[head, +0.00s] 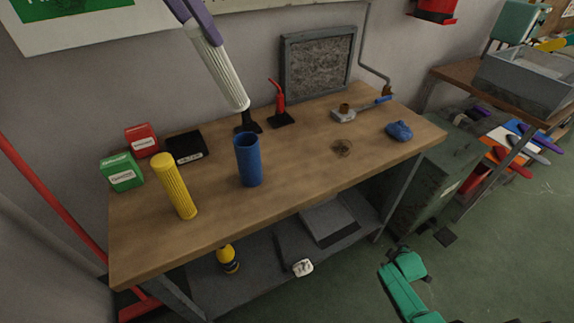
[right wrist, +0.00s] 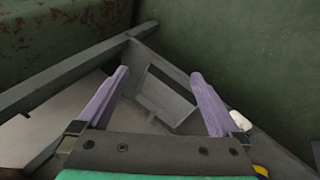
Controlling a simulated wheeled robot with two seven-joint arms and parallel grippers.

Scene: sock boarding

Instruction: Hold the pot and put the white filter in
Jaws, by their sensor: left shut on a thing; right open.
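The white filter (head: 219,72) is a ribbed white cylinder held tilted at the upper left of the head view, its lower end toward the back of the bench. My left gripper (head: 194,16) has purple fingers, partly cut off by the top edge, shut on the filter's upper end. The blue pot (head: 249,165) stands upright on the bench, open at the top. The filter's lower end appears above and behind the pot's rim; the exact gap cannot be told. My right gripper (right wrist: 158,73) is open and empty in the right wrist view, away from the pot.
A yellow ribbed cylinder (head: 175,187) stands left of the pot on the wooden bench (head: 300,172). Green (head: 122,173) and red (head: 141,140) boxes lie at left. A red oil can (head: 279,102) stands behind. A blue cloth-like lump (head: 399,131) lies right.

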